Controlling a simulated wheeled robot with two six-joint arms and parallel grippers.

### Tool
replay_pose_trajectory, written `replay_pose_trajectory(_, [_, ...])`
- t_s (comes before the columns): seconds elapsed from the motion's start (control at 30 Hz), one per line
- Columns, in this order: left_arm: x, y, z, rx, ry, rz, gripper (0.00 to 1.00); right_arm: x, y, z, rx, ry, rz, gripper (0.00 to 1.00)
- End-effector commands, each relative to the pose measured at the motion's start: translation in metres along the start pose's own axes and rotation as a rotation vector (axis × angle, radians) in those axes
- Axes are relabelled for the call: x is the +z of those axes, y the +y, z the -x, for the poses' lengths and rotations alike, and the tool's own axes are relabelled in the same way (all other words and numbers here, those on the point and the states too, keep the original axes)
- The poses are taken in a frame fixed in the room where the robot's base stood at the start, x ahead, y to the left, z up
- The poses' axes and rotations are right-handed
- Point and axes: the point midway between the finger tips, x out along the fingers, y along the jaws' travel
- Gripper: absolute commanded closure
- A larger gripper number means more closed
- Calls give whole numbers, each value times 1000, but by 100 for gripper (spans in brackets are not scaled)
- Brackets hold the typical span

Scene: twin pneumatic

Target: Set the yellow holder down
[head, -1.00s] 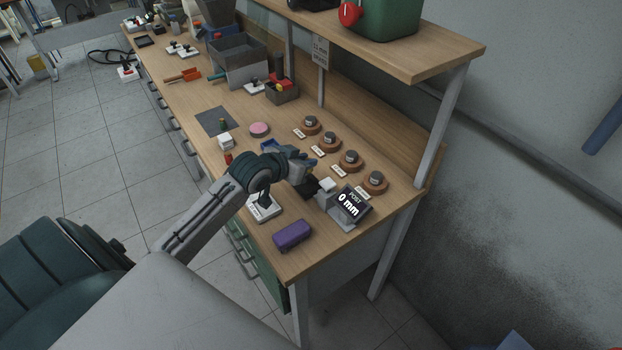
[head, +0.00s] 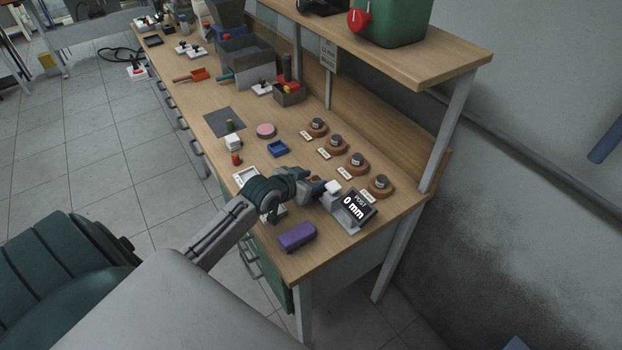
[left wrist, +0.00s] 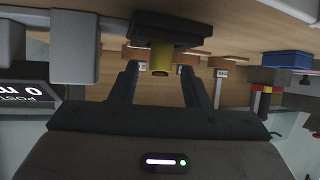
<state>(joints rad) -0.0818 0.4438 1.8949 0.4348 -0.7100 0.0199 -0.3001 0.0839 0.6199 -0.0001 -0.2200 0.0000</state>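The yellow holder (left wrist: 161,58) shows in the left wrist view as a short yellow cylinder joined to a black block (left wrist: 172,30) against the wooden bench top. That view is upside down, with the bench at the top. My left gripper (left wrist: 159,72) is open. Its two dark fingers lie on either side of the holder's free end, with a visible gap on each side. In the head view my left gripper (head: 316,187) is low over the bench beside the grey gauge with the "POST 0 mm" display (head: 358,206). The arm mostly hides the holder there. My right gripper is not in view.
A purple block (head: 297,237) lies near the front edge. Round wooden stands with dark tops (head: 357,163) line the back. A shelf (head: 440,68) overhangs the back.

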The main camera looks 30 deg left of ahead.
Motion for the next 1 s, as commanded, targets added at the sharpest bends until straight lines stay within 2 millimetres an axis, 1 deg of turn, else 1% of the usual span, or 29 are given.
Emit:
replay_pose_trajectory(0.27, [-2,0,1,0,0,0,58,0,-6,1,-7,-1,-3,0])
replay_pose_trajectory(0.37, [-2,0,6,0,0,-2,58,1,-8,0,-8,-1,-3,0])
replay_pose_trajectory(0.47, [-1,-1,20,-1,-1,-5,58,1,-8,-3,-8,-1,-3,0])
replay_pose_trajectory(0.7, [-1,0,68,1,-3,-9,58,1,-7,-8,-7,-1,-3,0])
replay_pose_trajectory(0.8, [-1,-1,84,0,-3,-8,58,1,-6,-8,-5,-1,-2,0])
replay_pose_trajectory(1.0, [-2,-1,109,-2,-3,-5,58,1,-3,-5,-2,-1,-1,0])
